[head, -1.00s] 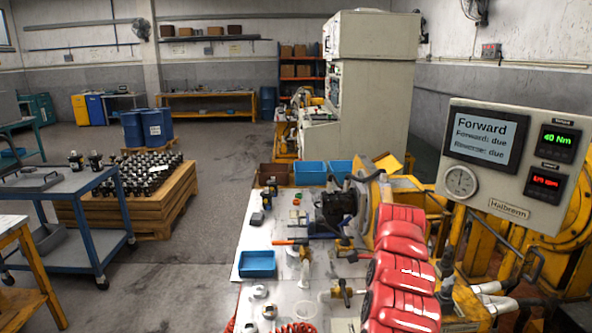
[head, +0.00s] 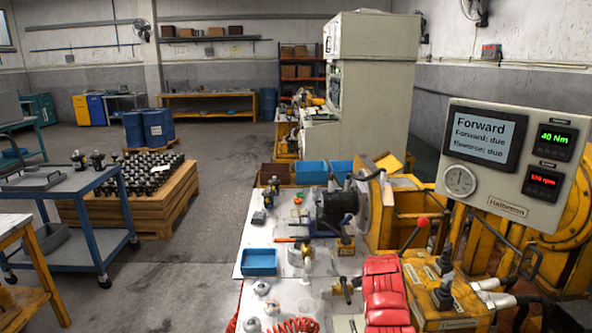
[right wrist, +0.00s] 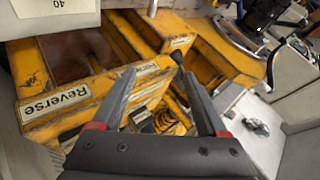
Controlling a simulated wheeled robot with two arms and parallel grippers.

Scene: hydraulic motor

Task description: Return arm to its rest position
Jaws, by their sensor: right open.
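Yellow housing with a "Reverse" label (right wrist: 54,101) lies beyond the fingers. In the head view a lever with a red knob (head: 421,222) rises behind the lever box. My left gripper is not in view.
A grey display panel (head: 508,196) reads "Forward", with forward and reverse both "due". A black motor (head: 334,204) sits at the yellow test stand. A blue tray (head: 260,263) and fittings lie on the light bench. The floor on the left is open between carts and pallet.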

